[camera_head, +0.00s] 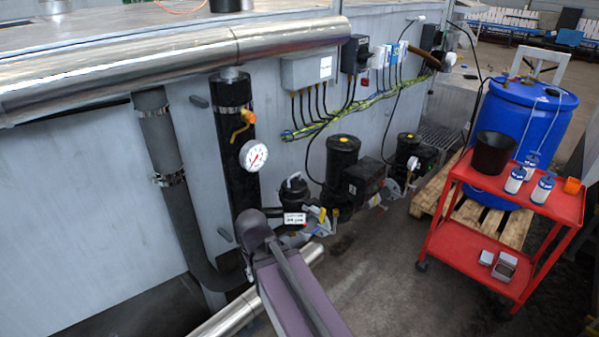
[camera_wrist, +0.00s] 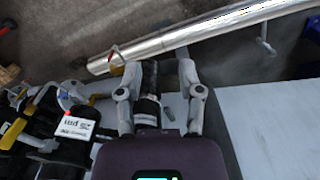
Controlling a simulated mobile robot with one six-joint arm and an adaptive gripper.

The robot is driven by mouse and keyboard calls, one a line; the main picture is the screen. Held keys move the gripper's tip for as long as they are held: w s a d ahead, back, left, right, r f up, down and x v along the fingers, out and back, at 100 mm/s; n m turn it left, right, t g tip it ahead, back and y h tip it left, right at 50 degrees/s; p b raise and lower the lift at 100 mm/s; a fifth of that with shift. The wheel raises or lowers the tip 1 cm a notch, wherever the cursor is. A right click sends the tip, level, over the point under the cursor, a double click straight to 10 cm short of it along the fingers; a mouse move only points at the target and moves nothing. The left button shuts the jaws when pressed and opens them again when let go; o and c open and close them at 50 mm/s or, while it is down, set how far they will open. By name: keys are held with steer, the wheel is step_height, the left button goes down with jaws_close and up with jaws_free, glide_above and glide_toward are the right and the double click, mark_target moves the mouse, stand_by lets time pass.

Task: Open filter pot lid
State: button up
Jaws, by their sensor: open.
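The filter pot appears to be the small black housing with a dark lid (camera_head: 293,190) beside the thick black pipe in the head view. A white label (camera_head: 294,219) is in front of it; a white label also shows in the wrist view (camera_wrist: 75,125), among dark parts at the left. The lid's outline is unclear there. My gripper (camera_wrist: 150,62) is open, its two grey fingers spread either side of a dark cylindrical part (camera_wrist: 149,80) with a pale band. I cannot tell whether they touch it. In the head view my arm hides the gripper.
A silver pipe (camera_wrist: 140,52) runs beyond my fingertips. The black pipe (camera_head: 228,140) carries a gauge (camera_head: 254,155) and an orange-handled valve (camera_head: 242,125). Black pumps (camera_head: 342,160) stand to the right. A red cart (camera_head: 465,175) and blue barrel (camera_head: 520,110) stand farther right, with open floor before them.

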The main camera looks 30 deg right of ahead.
steer(key=shift+d, duration=0.3)
step_height(320, 180, up, 25)
steer(key=m+t+p, duration=0.2)
steer(key=m+p, duration=1.2)
steer(key=p, duration=1)
glide_above(295, 175)
steer(key=s, duration=0.3)
steer(key=shift+w+d+f+y, duration=0.2)
steer(key=shift+w+d+y, duration=0.05)
steer(key=shift+d+y, duration=0.15)
steer(key=shift+f, duration=0.15)
steer(key=f+b, duration=0.4)
steer(key=w+f+b, duration=0.1)
steer(key=f+b, duration=0.4)
steer(key=w+a+f+b, duration=0.1)
steer(key=f+b, duration=0.3)
steer(key=shift+w+f, duration=0.15)
steer(key=shift+w, duration=0.1)
jaws_close()
